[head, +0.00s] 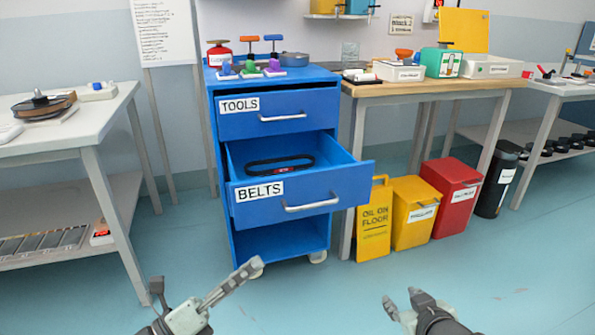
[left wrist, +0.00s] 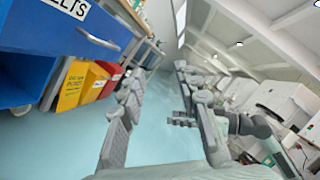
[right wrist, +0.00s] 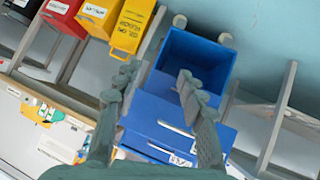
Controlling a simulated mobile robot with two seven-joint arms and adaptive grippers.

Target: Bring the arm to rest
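My left gripper (head: 205,278) is at the bottom of the head view, in front of the blue cabinet and empty. Its two fingers stand wide apart, also in the left wrist view (left wrist: 160,85). My right gripper (head: 403,300) is at the bottom right of the head view, over the floor. Its fingers are apart with nothing between them in the right wrist view (right wrist: 158,85). Both grippers are clear of the furniture in the head view.
The blue cabinet (head: 226,235) has its BELTS drawer (head: 260,218) pulled out, holding a black belt (head: 280,163). A white table (head: 100,125) is left. The floor in front is clear.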

